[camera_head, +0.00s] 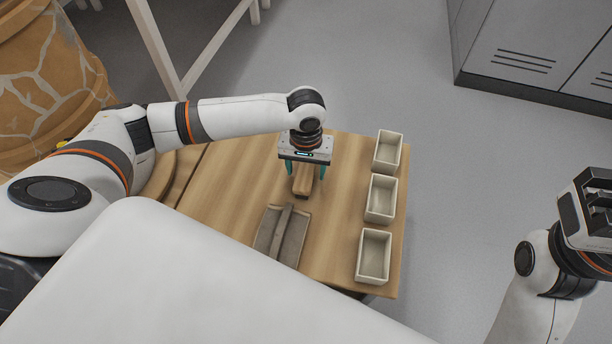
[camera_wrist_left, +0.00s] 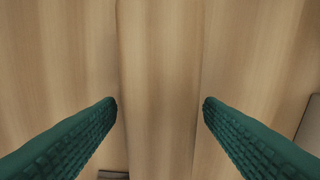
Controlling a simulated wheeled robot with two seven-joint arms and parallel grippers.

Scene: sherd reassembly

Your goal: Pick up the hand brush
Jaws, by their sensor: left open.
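A light wooden block (camera_head: 303,182), which looks like the hand brush, lies on the wooden table (camera_head: 225,190) below my left gripper. My left gripper (camera_head: 307,174) points down with its green fingers apart, one on each side of the block. In the left wrist view, a smooth wooden strip (camera_wrist_left: 158,70) runs between the two fingers (camera_wrist_left: 160,103), with a gap on each side. The gripper hides the block's far end, and no bristles show. My right gripper (camera_head: 588,205) is at the right edge, away from the table; its opening is unclear.
Three open cream boxes (camera_head: 359,258) stand in a row along the table's right side. A flat grey-brown piece (camera_head: 265,235) with a raised strip lies in front of the block. A large cracked orange pot (camera_head: 40,75) stands at the left. Grey cabinets (camera_head: 530,50) stand behind.

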